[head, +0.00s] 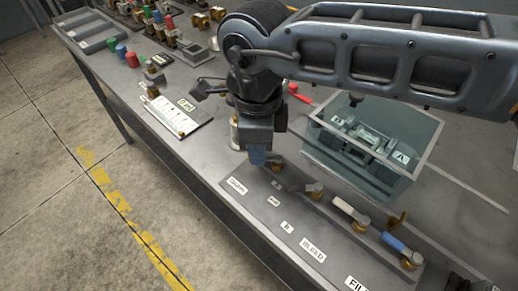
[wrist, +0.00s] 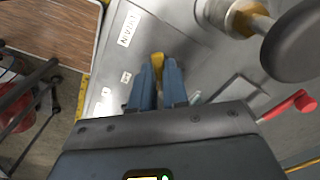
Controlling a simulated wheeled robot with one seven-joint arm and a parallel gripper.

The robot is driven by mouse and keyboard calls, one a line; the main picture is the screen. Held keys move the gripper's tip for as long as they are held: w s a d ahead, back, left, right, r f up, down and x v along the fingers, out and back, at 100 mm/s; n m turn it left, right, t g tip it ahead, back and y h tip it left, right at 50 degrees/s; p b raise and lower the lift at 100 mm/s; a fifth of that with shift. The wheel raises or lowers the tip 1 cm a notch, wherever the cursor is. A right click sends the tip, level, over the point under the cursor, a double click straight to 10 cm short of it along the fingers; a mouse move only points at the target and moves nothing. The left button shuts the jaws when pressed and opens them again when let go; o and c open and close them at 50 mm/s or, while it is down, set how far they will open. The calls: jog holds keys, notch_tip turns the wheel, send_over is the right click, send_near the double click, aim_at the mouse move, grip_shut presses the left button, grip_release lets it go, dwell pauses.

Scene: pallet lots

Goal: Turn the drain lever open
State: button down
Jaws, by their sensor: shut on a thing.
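My gripper (head: 258,157) points down at the near left end of the lever panel, beside the label reading DRAIN (head: 237,186). A brass valve hub (head: 277,163) shows just right of the fingers. In the wrist view my two blue fingers (wrist: 158,80) are close together with the yellow-brass drain lever part (wrist: 158,62) between their tips. The DRAIN label (wrist: 128,30) lies up and left of them. The fingers hide most of the drain lever, so its exact angle cannot be told.
To the right along the panel are a dark lever (head: 295,187), a white lever (head: 343,207) and a blue lever (head: 393,240). A clear box (head: 318,160) stands behind them. A white labelled board (head: 170,117) lies left. In the wrist view a grey disc (wrist: 295,45) stands close right.

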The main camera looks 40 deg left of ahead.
jog(key=n+b, duration=0.1)
jog(key=n, duration=0.1)
jog(key=s+d+n+b, duration=0.1)
jog(key=n+b, duration=0.1)
jog(key=shift+d+f+n, duration=0.1)
jog(key=shift+f+n, duration=0.1)
jog(key=shift+n, duration=0.1)
jog(key=n+b, duration=0.1)
jog(key=d+n+b, duration=0.1)
jog(key=n, duration=0.1)
jog(key=shift+s+b, duration=0.2)
jog(key=shift+b, duration=0.1)
jog(key=shift+s+d+r+n+b, duration=0.15)
jog(key=shift+n+b, duration=0.15)
jog(key=shift+n, duration=0.3)
jog(key=shift+w+d+n+b, duration=0.15)
jog(key=shift+n+b, duration=0.1)
jog(key=shift+n, duration=0.35)
jog(key=shift+s, duration=0.1)
jog(key=c, duration=1.1)
grip_release()
jog(key=shift+r, duration=0.1)
notch_tip(320, 180, up, 8)
jog(key=shift+f, duration=0.15)
